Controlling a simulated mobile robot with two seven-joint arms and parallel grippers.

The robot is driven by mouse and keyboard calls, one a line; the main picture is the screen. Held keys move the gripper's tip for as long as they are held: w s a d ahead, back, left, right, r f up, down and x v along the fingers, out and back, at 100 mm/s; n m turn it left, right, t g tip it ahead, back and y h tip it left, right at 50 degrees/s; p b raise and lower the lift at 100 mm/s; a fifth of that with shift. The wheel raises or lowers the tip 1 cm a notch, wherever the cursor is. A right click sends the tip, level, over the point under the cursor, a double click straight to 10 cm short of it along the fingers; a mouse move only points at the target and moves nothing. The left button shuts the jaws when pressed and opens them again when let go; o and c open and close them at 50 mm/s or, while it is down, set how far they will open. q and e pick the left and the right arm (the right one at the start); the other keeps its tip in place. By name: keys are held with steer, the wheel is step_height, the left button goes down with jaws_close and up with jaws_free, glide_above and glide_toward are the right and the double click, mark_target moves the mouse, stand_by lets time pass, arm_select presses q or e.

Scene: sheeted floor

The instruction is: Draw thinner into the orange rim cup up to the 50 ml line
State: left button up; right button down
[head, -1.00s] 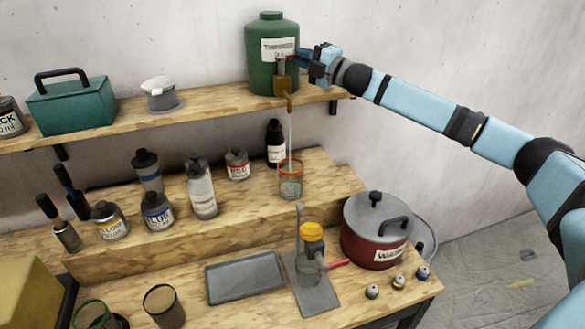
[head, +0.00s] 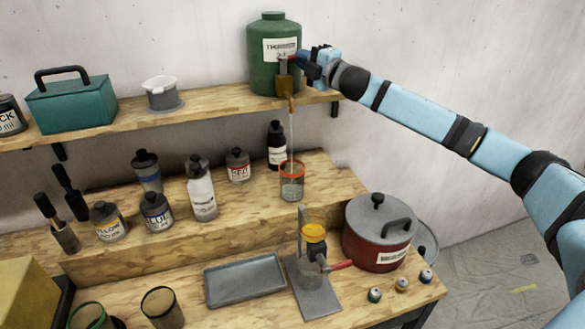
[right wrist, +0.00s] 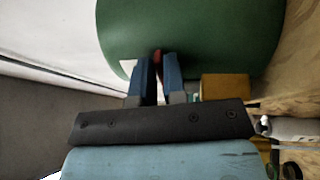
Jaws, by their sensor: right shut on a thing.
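The green thinner container (head: 273,80) stands on the upper shelf, with a brass tap (head: 284,88) on its front. A thin stream runs from the tap down into the orange rim cup (head: 292,190), which stands upright on the raised wooden step below. The cup is clear and holds some liquid; its marks are too small to read. My right gripper (head: 299,57) is shut on the tap's red lever at the container's front. In the right wrist view, its blue fingers (right wrist: 160,75) close around the red lever (right wrist: 157,55). My left gripper is not in view.
Dark bottle (head: 276,145), red-label bottle (head: 237,166) and white bottle (head: 201,190) stand left of the cup. The red pot (head: 378,240), a stand with a yellow-topped part (head: 313,232) and a grey tray (head: 245,278) are on the lower bench.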

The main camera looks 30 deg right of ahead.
steer(key=shift+s+a+f+m+h, duration=0.25)
steer(key=shift+a+m+h, duration=0.15)
steer(key=shift+h, duration=0.3)
steer(key=shift+r, duration=0.15)
steer(key=shift+b, duration=0.3)
